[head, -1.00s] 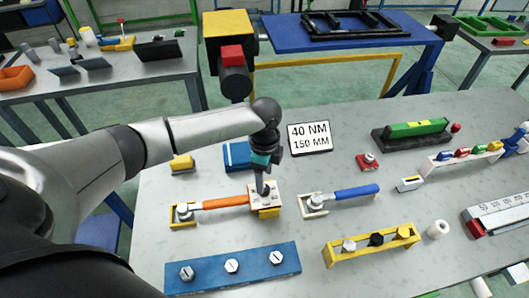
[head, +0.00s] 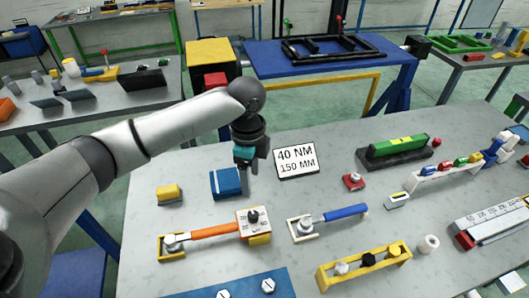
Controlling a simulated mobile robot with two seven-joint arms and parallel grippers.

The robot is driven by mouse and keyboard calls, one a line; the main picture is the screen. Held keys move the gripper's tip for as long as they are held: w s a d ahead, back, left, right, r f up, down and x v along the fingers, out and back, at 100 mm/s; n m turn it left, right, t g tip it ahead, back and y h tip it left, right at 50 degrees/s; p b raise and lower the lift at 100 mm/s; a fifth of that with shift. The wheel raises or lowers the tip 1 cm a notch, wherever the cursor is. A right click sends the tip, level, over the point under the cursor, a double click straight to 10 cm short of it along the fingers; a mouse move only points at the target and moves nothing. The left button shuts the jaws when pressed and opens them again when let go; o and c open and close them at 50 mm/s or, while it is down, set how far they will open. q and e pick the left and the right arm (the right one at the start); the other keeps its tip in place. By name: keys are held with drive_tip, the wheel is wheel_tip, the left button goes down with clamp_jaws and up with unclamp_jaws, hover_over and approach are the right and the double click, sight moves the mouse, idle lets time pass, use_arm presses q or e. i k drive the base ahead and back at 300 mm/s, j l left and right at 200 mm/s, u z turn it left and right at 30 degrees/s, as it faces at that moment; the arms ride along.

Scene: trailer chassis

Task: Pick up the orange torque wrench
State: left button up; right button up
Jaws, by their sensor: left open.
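The orange torque wrench (head: 214,231) lies on the grey workbench. Its left end sits in a yellow frame (head: 164,253), and its right end meets a pale block with a dark knob (head: 252,222). My left gripper (head: 247,168) is open and empty. It hangs pointing down, apart from the wrench, and shows above the wrench's right end in the picture, beside a blue box (head: 226,183). Its fingers are small and partly hidden by the gripper body. My right gripper is not in view.
A blue-handled wrench (head: 340,214) lies to the right of the orange one. A sign reading 40 NM, 150 MM (head: 297,160) stands behind. A yellow rack (head: 362,267) and a blue strip with bolts (head: 240,285) are in front. A yellow block (head: 169,194) stands left.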

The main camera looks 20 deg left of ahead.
sight(173, 244)
drive_tip(key=k+l, duration=0.5)
drive_tip(key=k, duration=0.15)
drive_tip(key=k+l, duration=0.45)
drive_tip(key=k, duration=0.25)
